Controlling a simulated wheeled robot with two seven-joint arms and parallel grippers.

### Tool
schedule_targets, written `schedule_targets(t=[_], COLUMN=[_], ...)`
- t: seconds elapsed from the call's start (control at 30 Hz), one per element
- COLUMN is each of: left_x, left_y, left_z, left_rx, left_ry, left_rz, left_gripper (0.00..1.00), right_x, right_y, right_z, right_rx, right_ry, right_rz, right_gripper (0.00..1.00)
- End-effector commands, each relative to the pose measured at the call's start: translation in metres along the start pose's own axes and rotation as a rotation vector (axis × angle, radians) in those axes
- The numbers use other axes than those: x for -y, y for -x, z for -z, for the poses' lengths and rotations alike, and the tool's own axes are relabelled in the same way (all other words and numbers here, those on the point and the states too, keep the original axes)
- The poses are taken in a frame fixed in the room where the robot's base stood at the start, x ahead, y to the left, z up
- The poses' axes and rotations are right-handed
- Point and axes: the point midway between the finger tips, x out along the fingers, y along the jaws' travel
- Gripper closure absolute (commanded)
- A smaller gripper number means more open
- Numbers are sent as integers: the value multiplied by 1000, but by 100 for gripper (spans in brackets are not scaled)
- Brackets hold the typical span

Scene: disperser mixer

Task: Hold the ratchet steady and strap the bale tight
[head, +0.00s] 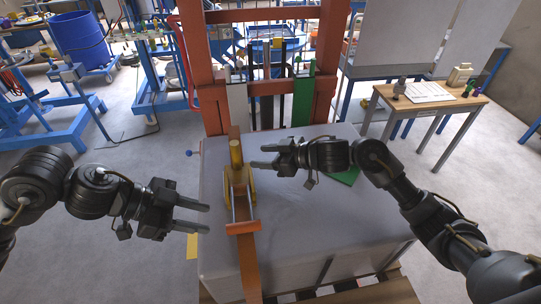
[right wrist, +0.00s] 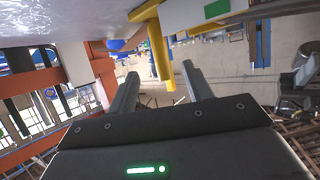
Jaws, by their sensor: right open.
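The ratchet (head: 241,212) sits on top of the grey bale (head: 310,225), with its yellow handle (head: 236,153) at its far end. The orange strap (head: 250,270) runs from the ratchet toward the near edge of the bale. My right gripper (head: 257,156) is open just right of the handle. In the right wrist view the yellow handle (right wrist: 159,50) appears between the spread fingers of this gripper (right wrist: 160,70); I cannot tell whether they touch it. My left gripper (head: 203,218) is open and empty, left of the ratchet, with its fingers pointing toward it.
An orange press frame (head: 325,90) stands behind the bale, with a green strip (head: 303,100) hanging there. A green piece (head: 345,177) lies on the bale near my right arm. A wooden table (head: 435,103) stands at the right.

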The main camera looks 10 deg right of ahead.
Motion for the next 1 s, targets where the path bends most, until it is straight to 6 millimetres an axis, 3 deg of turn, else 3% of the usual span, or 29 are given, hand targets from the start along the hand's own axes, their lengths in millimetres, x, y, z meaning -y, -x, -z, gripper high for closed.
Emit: schedule_targets(t=[0.3,0.5,0.9,1.0], left_x=[0,0,0,0], left_y=[0,0,0,0], left_z=[0,0,0,0], left_rx=[0,0,0,0], left_ry=[0,0,0,0], left_rz=[0,0,0,0], left_gripper=[64,64,64,64], right_x=[0,0,-1,-1], right_y=[-57,-80,-87,-87], right_z=[0,0,0,0], right_rx=[-1,-1,-1,0], right_ry=[-3,-2,0,0], right_rz=[-1,-1,-2,-2], right_gripper=[50,50,50,60])
